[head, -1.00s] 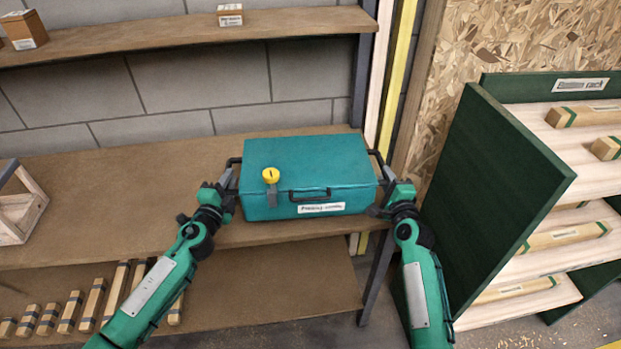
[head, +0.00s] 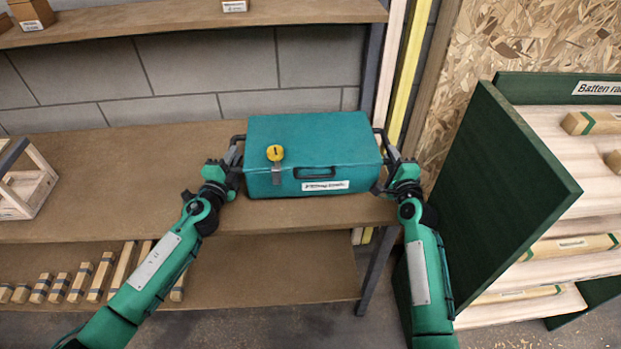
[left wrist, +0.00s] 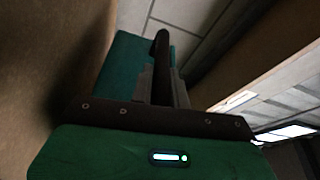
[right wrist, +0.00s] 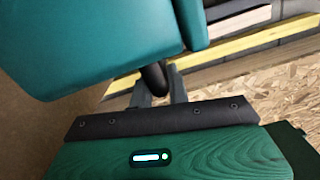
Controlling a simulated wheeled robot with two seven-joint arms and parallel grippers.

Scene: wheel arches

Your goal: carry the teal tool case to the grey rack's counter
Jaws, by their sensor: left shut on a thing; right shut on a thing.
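The teal tool case (head: 330,135) is upright over the front part of the brown counter (head: 120,190) of the grey-posted rack. I cannot tell whether its underside touches the counter. My left gripper (head: 232,158) is shut on the dark handle at the case's left side; that handle (left wrist: 160,55) shows between the fingers in the left wrist view. My right gripper (head: 390,165) is shut on the right side handle, which also shows in the right wrist view (right wrist: 154,78).
A wooden crate (head: 22,185) stands on the counter at left. An upper shelf (head: 180,18) holds small boxes. Several wood pieces (head: 80,280) lie on the lower shelf. A dark green batten rack (head: 505,190) stands close to my right arm. The counter behind and left of the case is clear.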

